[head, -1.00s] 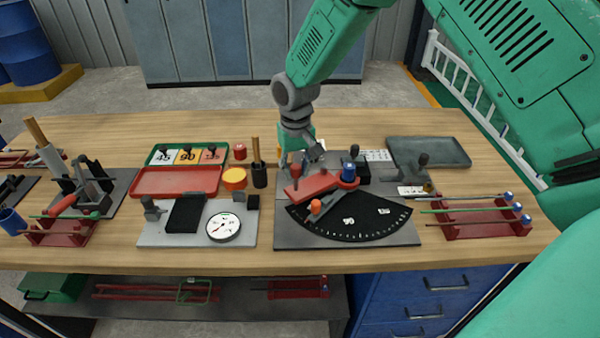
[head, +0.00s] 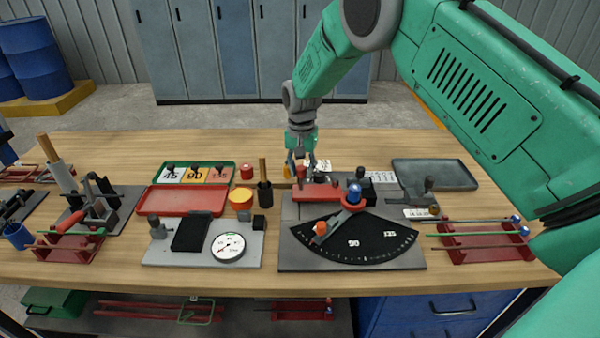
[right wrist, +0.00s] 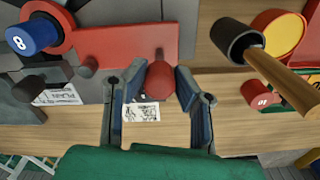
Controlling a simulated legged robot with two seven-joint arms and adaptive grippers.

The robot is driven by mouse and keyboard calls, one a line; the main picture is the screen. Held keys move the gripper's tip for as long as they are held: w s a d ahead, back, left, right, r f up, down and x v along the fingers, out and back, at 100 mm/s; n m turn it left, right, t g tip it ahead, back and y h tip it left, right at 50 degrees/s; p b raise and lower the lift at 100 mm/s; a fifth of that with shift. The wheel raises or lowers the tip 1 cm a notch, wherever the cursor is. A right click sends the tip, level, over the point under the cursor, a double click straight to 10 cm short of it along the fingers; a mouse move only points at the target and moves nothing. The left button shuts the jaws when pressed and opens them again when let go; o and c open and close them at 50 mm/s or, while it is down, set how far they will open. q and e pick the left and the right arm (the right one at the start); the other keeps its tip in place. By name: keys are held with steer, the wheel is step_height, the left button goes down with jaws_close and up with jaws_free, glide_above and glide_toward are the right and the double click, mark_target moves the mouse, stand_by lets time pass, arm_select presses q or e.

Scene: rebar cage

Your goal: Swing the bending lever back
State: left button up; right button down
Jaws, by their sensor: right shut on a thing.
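The bending lever (head: 316,193) is a red bar on the dark bending plate. It runs left from the blue-topped post (head: 355,192) above the black angle dial (head: 372,240). In the right wrist view, the lever (right wrist: 110,48) carries an upright rounded red knob (right wrist: 160,80) at its free end. My right gripper (right wrist: 163,95) has its two fingers on either side of this knob and is shut on it. In the head view, my right gripper (head: 300,170) is at the lever's left end, at the plate's back edge. My left gripper is not in view.
An orange knob (head: 320,228) sits on the dial's left side. A black cup (head: 265,195) with a wooden handle stands close left of the plate. A gauge (head: 228,247), red tray (head: 181,201) and grey tray (head: 434,174) stand nearby. A red rod rack (head: 485,243) is at right.

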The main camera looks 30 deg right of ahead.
stand_by(0.3)
steer(key=c, duration=1.6)
jaws_free()
steer(key=o, duration=0.3)
steer(key=shift+w+f, duration=0.15)
steer(key=shift+d, duration=0.1)
step_height(320, 180, up, 12)
steer(key=shift+w+f, duration=0.1)
